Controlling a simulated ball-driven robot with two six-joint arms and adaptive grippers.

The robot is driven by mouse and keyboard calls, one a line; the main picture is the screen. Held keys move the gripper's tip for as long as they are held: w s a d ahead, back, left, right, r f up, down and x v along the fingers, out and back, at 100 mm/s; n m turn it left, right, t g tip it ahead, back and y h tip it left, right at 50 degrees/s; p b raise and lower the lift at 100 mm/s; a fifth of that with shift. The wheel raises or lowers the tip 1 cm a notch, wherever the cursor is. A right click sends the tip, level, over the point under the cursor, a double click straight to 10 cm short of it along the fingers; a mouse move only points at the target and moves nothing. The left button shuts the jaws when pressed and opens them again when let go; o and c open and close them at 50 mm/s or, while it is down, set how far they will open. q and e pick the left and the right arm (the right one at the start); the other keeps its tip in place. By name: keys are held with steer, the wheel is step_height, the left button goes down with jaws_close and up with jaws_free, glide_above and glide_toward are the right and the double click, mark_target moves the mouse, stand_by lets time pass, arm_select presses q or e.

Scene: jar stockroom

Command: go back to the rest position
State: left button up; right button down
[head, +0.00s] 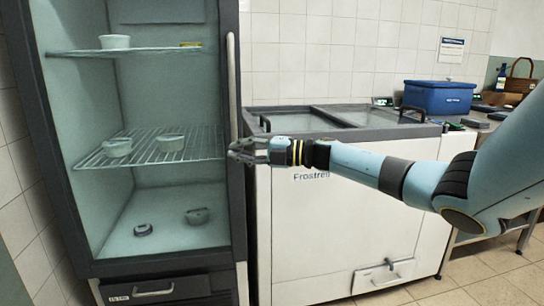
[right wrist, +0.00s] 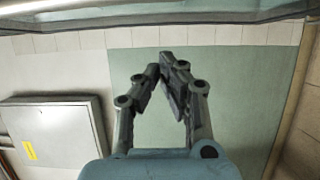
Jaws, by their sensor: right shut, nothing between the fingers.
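My right arm reaches in from the right in the head view. My right gripper (head: 238,151) is beside the vertical door handle (head: 233,85) of the tall glass-front fridge (head: 128,274). I cannot tell if it touches the handle. In the right wrist view my right gripper (right wrist: 168,66) is shut with its fingertips together and nothing between them. My left gripper is in neither view.
White bowls (head: 117,147) and other small items stand on the fridge shelves. A chest freezer (head: 340,225) stands right of the fridge. A blue cooler box (head: 438,98) sits behind the freezer's right end. Tiled floor is clear at lower right.

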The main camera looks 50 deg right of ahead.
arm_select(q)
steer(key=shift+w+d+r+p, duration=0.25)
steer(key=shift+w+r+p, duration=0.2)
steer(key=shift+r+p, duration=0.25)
arm_select(e)
steer(key=v, duration=0.9)
steer(key=shift+s+f, duration=0.25)
steer(key=shift+s, duration=0.05)
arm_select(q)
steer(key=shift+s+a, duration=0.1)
